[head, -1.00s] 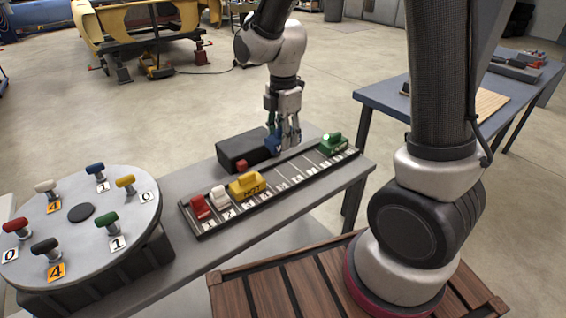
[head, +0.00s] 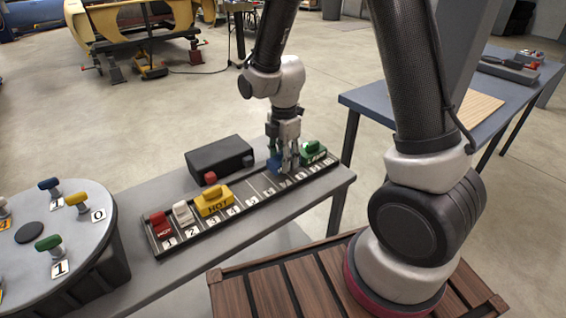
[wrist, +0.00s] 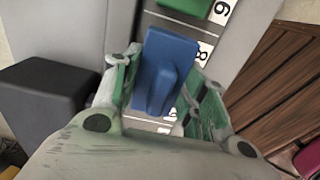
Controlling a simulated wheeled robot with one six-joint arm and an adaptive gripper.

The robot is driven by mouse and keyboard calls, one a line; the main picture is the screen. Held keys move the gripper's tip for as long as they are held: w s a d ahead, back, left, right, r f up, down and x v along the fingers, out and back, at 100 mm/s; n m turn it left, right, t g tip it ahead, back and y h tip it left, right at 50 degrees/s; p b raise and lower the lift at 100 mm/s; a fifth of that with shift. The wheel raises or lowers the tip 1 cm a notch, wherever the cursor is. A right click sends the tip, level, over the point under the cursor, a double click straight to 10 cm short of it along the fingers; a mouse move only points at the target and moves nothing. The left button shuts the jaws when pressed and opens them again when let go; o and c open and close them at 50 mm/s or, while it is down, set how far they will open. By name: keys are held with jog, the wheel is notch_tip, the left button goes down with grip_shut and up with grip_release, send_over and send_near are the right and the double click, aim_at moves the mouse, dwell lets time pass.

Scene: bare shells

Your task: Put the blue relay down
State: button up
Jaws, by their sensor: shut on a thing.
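The blue relay (head: 275,163) is between the fingers of my gripper (head: 283,165), over the right part of the numbered rail (head: 243,212). In the wrist view the blue relay (wrist: 163,72) fills the space between the two green-padded fingers of my gripper (wrist: 160,95), which are shut on it. The rail's slots near the numbers 8 and 9 show beside and beyond it. Whether the relay touches the rail is hidden. A green relay (head: 314,152) sits at the rail's right end, close to my gripper; its edge also shows in the wrist view (wrist: 190,6).
Red (head: 162,228), white (head: 182,213) and yellow (head: 213,203) relays stand on the left part of the rail. A black box (head: 215,158) lies behind it. A round plate (head: 60,225) with coloured knobs is at left. Mid-rail slots are bare.

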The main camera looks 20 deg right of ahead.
jog(key=shift+f, duration=0.85)
jog(key=shift+f, duration=0.15)
jog(key=o, duration=1.1)
